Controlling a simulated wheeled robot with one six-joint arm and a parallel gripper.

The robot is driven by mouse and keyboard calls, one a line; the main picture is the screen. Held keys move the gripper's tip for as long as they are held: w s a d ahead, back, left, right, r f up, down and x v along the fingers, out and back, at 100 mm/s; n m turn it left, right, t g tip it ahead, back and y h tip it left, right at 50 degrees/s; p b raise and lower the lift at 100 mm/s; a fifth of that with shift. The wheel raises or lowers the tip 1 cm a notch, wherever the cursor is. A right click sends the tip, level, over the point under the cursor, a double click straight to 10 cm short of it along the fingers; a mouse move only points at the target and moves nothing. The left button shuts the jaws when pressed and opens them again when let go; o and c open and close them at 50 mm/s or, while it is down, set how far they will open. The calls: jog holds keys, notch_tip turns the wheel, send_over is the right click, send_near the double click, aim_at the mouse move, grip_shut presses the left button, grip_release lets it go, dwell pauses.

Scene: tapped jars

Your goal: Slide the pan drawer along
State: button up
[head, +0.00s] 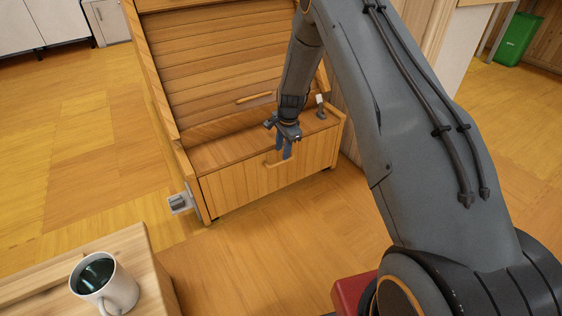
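The wooden drawer front (230,190) is at the bottom of a slatted wooden cabinet and looks closed. Its wooden bar handle (268,163) is near the top middle of the front. My gripper (284,151) points down in front of the drawer's upper edge, with its bluish fingers close to the handle's right part. The fingers hide part of the handle. I cannot tell whether they touch it, or whether they are open or shut on it.
Slatted roll front with a handle (254,98) rises above the drawer. A small grey fixture (179,203) is at the cabinet's lower left. A white mug (104,284) of dark liquid stands on a wooden table (135,245) at front left. Floor before the drawer is clear.

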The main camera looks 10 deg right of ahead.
aim_at(281, 162)
jog(key=f, duration=0.2)
jog(key=f+b, duration=0.1)
jog(key=f, duration=0.1)
jog(key=w+f, duration=0.1)
jog(key=shift+a+f+b, duration=0.2)
jog(key=shift+f+b, duration=0.15)
jog(key=shift+f, duration=0.05)
jog(key=shift+c, duration=0.3)
grip_shut()
